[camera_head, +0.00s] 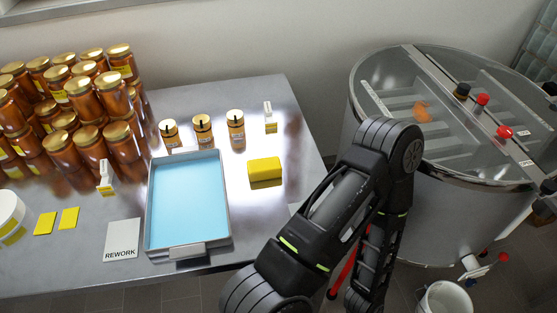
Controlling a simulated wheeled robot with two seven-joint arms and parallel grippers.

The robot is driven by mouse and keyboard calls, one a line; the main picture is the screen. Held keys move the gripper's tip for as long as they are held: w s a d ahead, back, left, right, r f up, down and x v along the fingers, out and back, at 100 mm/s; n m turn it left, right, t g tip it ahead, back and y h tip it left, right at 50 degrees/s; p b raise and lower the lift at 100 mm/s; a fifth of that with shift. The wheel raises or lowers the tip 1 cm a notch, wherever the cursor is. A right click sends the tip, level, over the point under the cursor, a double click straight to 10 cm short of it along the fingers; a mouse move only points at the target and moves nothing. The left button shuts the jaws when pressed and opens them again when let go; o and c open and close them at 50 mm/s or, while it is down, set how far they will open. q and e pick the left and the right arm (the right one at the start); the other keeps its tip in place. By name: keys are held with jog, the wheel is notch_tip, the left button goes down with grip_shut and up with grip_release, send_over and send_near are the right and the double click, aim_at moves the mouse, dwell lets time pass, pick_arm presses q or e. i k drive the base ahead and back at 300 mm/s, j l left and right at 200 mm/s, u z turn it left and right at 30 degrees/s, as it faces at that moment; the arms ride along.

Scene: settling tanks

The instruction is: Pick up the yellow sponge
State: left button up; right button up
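The yellow sponge (265,170) is a small block lying on the steel table (285,105), right of the blue tray. Nothing touches it. One of my arms, seemingly the right, rises from the bottom edge, bends at the right of the table and runs back down out of the picture. Its gripper is not visible. My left gripper is not in view either.
A tray with a blue inside (227,215) stands left of the sponge. Many honey-coloured jars (85,100) are stacked at left. A REWORK card (122,240) lies in front. A round tank (365,95) stands at right.

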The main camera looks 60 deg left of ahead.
aim_at(266, 168)
jog(key=u, duration=2.2)
